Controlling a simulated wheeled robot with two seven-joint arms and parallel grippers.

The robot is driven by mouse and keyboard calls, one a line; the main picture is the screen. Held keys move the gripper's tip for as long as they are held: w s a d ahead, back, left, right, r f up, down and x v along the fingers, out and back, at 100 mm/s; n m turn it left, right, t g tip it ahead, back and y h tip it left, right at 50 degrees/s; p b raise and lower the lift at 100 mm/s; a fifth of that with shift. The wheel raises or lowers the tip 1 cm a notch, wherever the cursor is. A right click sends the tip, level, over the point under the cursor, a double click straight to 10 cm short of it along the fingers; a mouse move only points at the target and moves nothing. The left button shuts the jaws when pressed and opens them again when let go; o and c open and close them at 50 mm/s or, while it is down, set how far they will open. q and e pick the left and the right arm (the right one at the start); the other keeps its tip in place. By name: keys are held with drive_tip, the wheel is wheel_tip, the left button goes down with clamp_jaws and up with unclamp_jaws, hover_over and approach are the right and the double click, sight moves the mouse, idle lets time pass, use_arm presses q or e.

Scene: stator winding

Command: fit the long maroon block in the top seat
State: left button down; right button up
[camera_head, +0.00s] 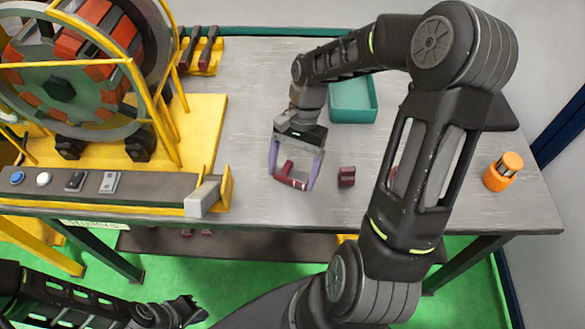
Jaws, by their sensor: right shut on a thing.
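My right gripper (293,180) hangs over the middle of the table, pointing down. It is shut on a maroon block (287,170), which shows between its grey fingers. Whether the block touches the table is hard to tell. The round stator (62,88) stands upright in a yellow frame at the upper left, with orange-red blocks around its ring. Its top is cut off by the picture edge, so the top seat is not clearly seen. My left gripper (184,311) is low at the bottom left, in front of the table; its fingers are too small and dark to read.
Another maroon block (346,177) stands right of my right gripper; one more is mostly hidden behind my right arm. A teal bin (353,100), an orange cylinder (503,172) and a yellow rack (206,68) with dark bars are on the table. A button panel (125,186) edges the front left.

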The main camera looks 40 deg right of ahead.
drive_tip(key=shift+f, duration=0.1)
drive_tip(key=o, duration=2)
drive_tip(key=v, duration=1.2)
drive_tip(key=shift+b, duration=0.4)
